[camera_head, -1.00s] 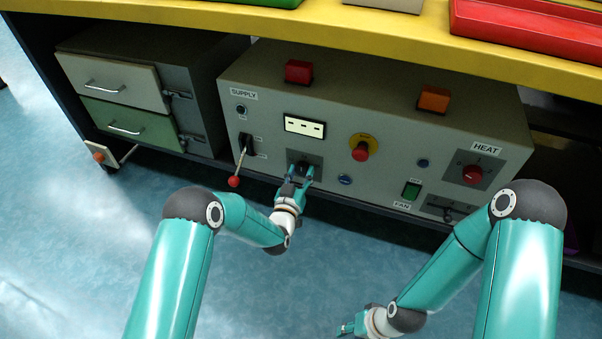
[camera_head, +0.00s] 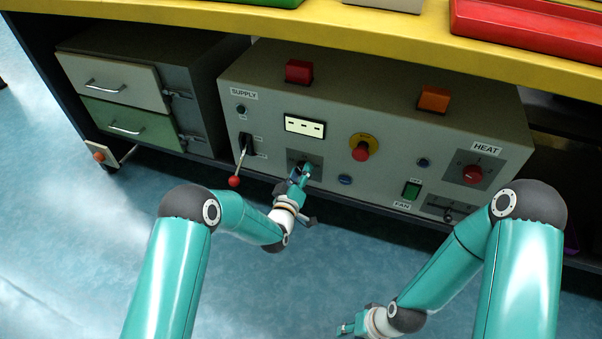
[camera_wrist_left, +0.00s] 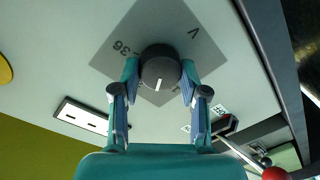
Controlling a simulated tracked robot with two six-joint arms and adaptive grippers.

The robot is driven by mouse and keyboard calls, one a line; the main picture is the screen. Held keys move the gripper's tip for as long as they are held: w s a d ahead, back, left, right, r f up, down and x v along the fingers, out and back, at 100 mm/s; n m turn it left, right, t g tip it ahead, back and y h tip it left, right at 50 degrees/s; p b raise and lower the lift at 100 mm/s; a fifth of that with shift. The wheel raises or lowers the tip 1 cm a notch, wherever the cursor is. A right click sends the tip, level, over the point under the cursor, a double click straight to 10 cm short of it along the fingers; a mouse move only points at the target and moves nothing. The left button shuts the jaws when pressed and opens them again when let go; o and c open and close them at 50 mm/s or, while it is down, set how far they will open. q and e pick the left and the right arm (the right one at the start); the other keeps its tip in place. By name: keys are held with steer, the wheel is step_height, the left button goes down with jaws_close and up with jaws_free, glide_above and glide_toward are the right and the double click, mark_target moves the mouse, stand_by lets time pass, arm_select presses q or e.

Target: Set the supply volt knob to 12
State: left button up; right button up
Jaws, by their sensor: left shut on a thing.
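The supply volt knob is a round black knob (camera_wrist_left: 160,70) with a white pointer mark, on a grey diamond-looking plate (camera_wrist_left: 118,50) in the left wrist view. The mark points toward the bottom of that view. "V" and "36" show on the plate; a 12 is not readable. My left gripper (camera_wrist_left: 160,77) has one finger on each side of the knob and is shut on it. In the head view the left gripper (camera_head: 302,172) covers most of the knob at the plate below the display. My right gripper (camera_head: 347,328) is low, near the bottom edge, far from the panel.
A display (camera_head: 305,126) with three dashes sits above the knob. A lever with a red ball (camera_head: 234,182) is close to the left. A red mushroom button (camera_head: 361,151) and a blue button (camera_head: 345,180) are to the right. The floor in front is clear.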

arm_select(q)
steer(key=shift+a+f+n+g, duration=0.1)
steer(key=shift+a+n+g, duration=0.05)
steer(key=shift+n, duration=1.7)
steer(key=shift+a+f+n+g, duration=0.1)
steer(key=shift+a+n+g, duration=0.05)
steer(key=shift+n, duration=1.7)
steer(key=o, duration=1.1)
steer(key=shift+h, duration=0.3)
steer(key=shift+o, duration=0.2)
steer(key=shift+d, duration=0.1)
steer(key=v, duration=1.2)
